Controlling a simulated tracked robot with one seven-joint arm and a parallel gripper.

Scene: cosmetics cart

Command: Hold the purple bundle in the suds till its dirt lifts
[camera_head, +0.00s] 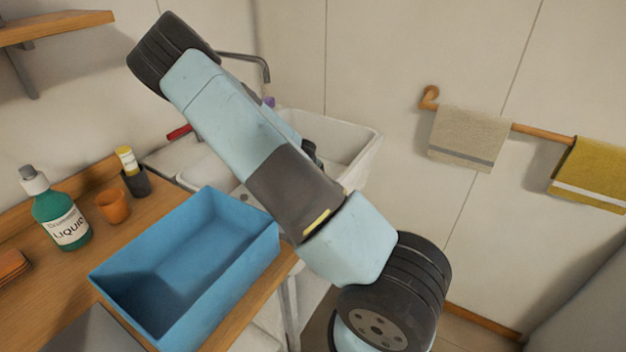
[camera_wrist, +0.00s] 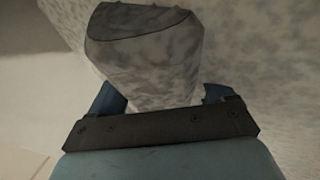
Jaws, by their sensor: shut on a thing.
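My gripper (camera_wrist: 163,98) shows at the bottom of the wrist view, with a blue finger on each side of a grey, mottled bundle (camera_wrist: 145,45). It is shut on this bundle, which widens to a darker flat end. I see no clear purple on it. In the head view my arm reaches over the white sink (camera_head: 362,150), and only a dark part of the gripper (camera_head: 310,150) shows past it. The held bundle is hidden there. A pale speckled surface (camera_wrist: 270,60) lies beyond the bundle; I cannot tell whether it is suds or whether they touch.
A blue bin (camera_head: 180,270) stands on the wooden counter in front of the sink. A green liquid bottle (camera_head: 62,215), an orange cup (camera_head: 113,206) and a dark holder (camera_head: 135,182) are at left. A faucet (camera_head: 255,60) rises behind. Towels (camera_head: 468,135) hang at right.

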